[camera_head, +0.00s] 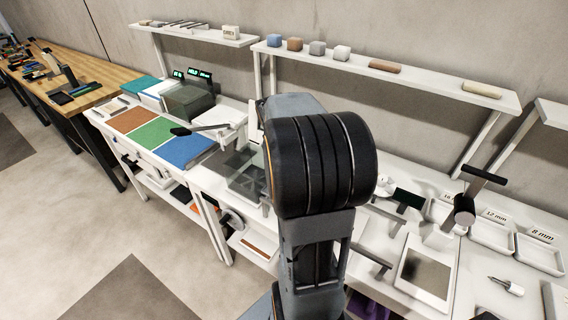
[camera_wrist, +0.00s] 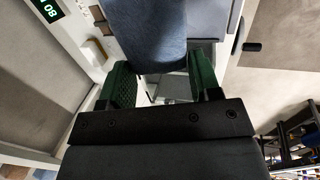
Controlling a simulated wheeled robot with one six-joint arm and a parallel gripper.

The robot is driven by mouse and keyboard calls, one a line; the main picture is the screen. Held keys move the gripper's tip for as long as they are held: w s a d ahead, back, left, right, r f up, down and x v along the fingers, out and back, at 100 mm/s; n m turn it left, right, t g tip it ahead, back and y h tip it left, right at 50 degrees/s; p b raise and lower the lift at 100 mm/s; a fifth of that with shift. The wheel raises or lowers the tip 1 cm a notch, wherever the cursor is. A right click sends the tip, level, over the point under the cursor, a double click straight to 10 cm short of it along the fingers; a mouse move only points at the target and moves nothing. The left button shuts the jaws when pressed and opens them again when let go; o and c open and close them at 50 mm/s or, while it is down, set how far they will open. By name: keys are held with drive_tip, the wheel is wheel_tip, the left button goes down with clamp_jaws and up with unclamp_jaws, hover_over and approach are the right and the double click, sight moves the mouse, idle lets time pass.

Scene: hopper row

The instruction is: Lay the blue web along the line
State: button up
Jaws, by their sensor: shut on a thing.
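In the wrist view my gripper (camera_wrist: 162,82) has two green-padded fingers, one on each side of a blue-grey cloth-like piece, which looks like the blue web (camera_wrist: 152,32). The fingers are shut on its near end, and it reaches away past the top of the picture. In the head view my own arm stands in the middle and hides the gripper and the held piece. A flat blue panel (camera_head: 187,151) lies on the white bench beside a green panel (camera_head: 152,133) and an orange-brown one (camera_head: 130,118). I cannot make out the line in either view.
A dark box with green displays (camera_head: 192,92) stands behind the panels. A shelf (camera_head: 420,80) with small blocks runs along the wall. Labelled white trays (camera_head: 490,236) and a square plate (camera_head: 426,270) are on the right bench. The floor at left is clear.

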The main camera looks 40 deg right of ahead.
drive_tip(key=shift+f, duration=0.7)
drive_tip(key=shift+s, duration=0.15)
drive_tip(key=shift+f+b, duration=2.65)
drive_tip(key=shift+f, duration=0.8)
drive_tip(key=shift+f, duration=0.15)
drive_tip(key=shift+f+b, duration=0.4)
drive_tip(key=o, duration=0.9)
drive_tip(key=shift+o, duration=0.5)
drive_tip(key=shift+f, duration=0.1)
drive_tip(key=shift+s, duration=0.1)
